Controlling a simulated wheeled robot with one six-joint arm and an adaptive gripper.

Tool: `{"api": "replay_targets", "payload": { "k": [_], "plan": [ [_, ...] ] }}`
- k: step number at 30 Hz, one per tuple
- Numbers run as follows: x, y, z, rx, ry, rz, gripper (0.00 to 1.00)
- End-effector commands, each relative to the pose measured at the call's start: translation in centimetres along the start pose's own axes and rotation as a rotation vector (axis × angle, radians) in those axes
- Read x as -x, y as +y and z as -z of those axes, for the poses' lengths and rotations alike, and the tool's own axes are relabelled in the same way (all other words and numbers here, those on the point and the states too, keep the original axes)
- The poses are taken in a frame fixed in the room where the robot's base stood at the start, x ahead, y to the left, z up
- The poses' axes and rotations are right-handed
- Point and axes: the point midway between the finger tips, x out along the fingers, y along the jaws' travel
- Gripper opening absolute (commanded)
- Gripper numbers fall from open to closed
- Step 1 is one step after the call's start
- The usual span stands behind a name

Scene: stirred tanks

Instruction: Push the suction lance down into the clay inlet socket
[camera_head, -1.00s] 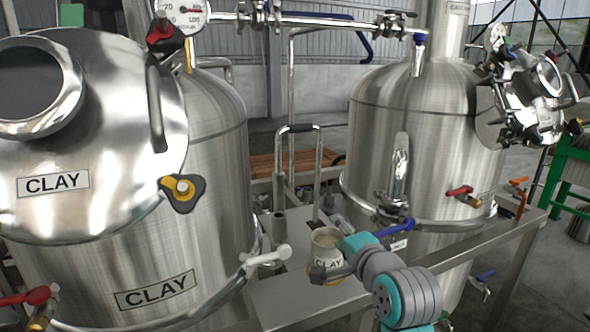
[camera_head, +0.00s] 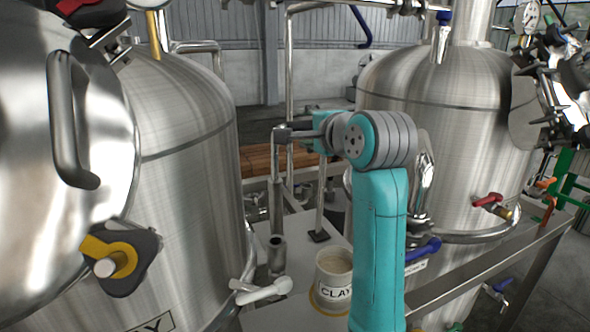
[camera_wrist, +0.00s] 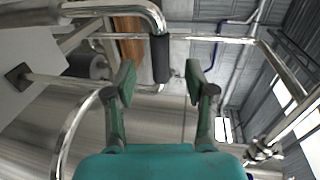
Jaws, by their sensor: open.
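My gripper (camera_head: 288,134) is at the height of the lance's top bend. In the wrist view my gripper (camera_wrist: 160,72) has its fingers apart, either side of the grip.
A CLAY-labelled pot (camera_head: 334,275) stands on the white bench (camera_head: 280,312) beside my arm. The left steel tank (camera_head: 190,170) and right steel tank (camera_head: 450,120) flank the work area. A tap handle (camera_head: 263,290) juts over the bench. A thin post (camera_head: 320,195) stands right of the lance.

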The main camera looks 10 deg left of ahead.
Motion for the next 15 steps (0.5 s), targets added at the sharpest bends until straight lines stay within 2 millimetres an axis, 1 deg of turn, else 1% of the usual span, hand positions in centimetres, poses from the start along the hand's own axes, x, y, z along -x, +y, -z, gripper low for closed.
{"api": "replay_targets", "payload": {
  "k": [1,8,15],
  "plan": [
    [-0.6,0.1,0.0,0.000,-0.001,-0.002,0.55],
    [-2.0,0.1,-0.1,0.000,0.000,-0.002,0.55],
    [-5.3,0.0,-0.2,0.000,0.001,-0.001,0.55]
  ]
}}
